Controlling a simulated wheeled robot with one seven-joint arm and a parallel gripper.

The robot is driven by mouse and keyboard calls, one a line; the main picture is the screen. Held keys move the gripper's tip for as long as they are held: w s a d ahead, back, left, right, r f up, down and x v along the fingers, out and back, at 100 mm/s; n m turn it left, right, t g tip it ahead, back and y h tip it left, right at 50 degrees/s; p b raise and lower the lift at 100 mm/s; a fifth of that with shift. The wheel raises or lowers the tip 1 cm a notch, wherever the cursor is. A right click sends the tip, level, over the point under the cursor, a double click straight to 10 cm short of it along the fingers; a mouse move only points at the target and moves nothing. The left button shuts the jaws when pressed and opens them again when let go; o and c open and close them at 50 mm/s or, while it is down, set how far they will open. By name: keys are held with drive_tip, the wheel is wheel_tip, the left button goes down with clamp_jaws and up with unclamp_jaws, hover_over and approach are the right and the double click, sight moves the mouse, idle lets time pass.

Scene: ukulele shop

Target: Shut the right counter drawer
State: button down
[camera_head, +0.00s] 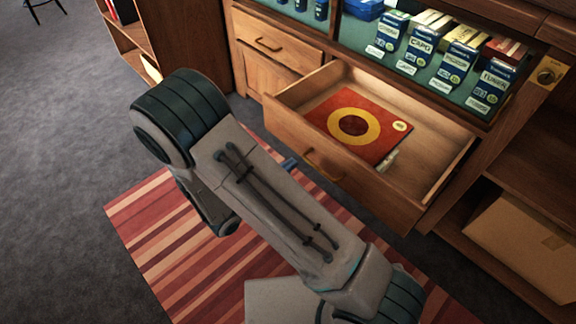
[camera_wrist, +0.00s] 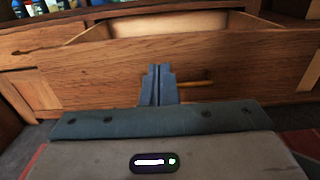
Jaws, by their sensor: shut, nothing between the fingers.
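The right counter drawer (camera_head: 345,178) is pulled well out from the wooden counter. Inside it lie a red-orange square sleeve (camera_head: 374,108) with a yellow ring and a small pale item beside it. The drawer's brass handle (camera_head: 322,165) is on its front; the handle also shows in the wrist view (camera_wrist: 195,84). My gripper (camera_wrist: 156,70) is shut and empty, in front of the drawer front near the handle; I cannot tell whether it touches. In the head view my arm hides most of it, with only a small blue-grey part (camera_head: 289,163) showing.
The left counter drawer (camera_head: 258,42) is shut. Boxed goods (camera_head: 440,50) fill a shelf above the open drawer. A cardboard box (camera_head: 525,245) sits on a shelf at right. A striped rug (camera_head: 160,230) and clear grey carpet (camera_head: 60,150) lie in front.

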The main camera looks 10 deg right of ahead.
sight(324, 140)
drive_tip(key=b+x, duration=0.2)
drive_tip(key=x, duration=0.7)
drive_tip(key=shift+w+d+f, duration=0.1)
drive_tip(key=shift+w+d, duration=0.1)
drive_tip(key=shift+d, duration=0.15)
drive_tip(key=shift+w+d, duration=0.35)
drive_tip(key=shift+d, duration=0.05)
